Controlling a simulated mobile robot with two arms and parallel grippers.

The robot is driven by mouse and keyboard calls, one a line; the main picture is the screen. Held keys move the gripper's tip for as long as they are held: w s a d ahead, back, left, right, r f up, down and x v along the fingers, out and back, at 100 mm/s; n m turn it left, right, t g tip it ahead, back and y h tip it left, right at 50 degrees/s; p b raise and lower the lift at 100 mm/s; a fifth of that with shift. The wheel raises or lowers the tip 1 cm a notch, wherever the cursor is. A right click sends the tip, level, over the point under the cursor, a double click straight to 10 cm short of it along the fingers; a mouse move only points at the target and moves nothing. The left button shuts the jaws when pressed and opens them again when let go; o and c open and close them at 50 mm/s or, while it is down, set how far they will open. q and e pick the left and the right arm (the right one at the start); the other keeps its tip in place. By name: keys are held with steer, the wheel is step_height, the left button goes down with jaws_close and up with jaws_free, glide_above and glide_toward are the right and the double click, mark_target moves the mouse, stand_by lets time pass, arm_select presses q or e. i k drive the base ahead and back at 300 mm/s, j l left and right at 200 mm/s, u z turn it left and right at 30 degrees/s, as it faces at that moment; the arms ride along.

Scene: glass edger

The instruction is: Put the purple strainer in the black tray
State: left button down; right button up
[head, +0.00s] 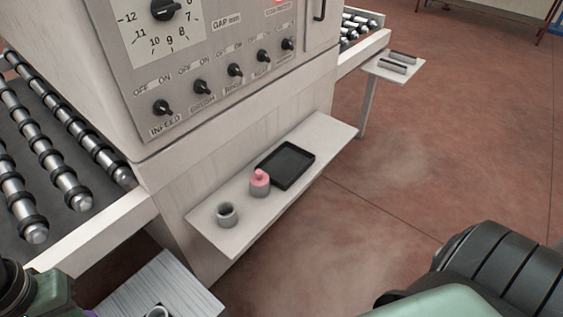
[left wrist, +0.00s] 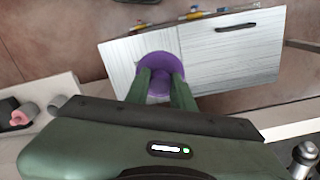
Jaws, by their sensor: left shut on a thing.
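The purple strainer (left wrist: 159,68) is between the green fingers of my left gripper (left wrist: 160,88), which is shut on it. In the left wrist view it is over a pale cabinet top. In the head view only the green body of my left gripper (head: 48,292) shows at the bottom left corner, with a sliver of purple at the bottom edge. The black tray (head: 287,165) lies empty on the pale shelf (head: 325,134) under the control panel, to the right of and beyond my left gripper. My right gripper's fingers are not in view.
A grey cup (head: 228,215) and a grey and pink object (head: 260,183) stand on the shelf, left of the tray. The roller conveyor (head: 60,150) runs along the left. A pale cabinet top (head: 160,290) is at the bottom. Open floor lies right of the shelf.

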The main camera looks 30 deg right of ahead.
mark_target(286, 167)
steer(key=i+l+z, duration=0.1)
steer(key=l, duration=0.35)
steer(key=i+l+z, duration=0.15)
steer(key=l, duration=0.3)
steer(key=i+l+z, duration=0.1)
steer(key=i+l, duration=0.15)
steer(key=l, duration=0.15)
steer(key=i+l+z, duration=0.1)
steer(key=l, duration=0.3)
steer(key=i+l+z, duration=0.1)
steer(key=i+l, duration=0.2)
steer(key=l, duration=0.1)
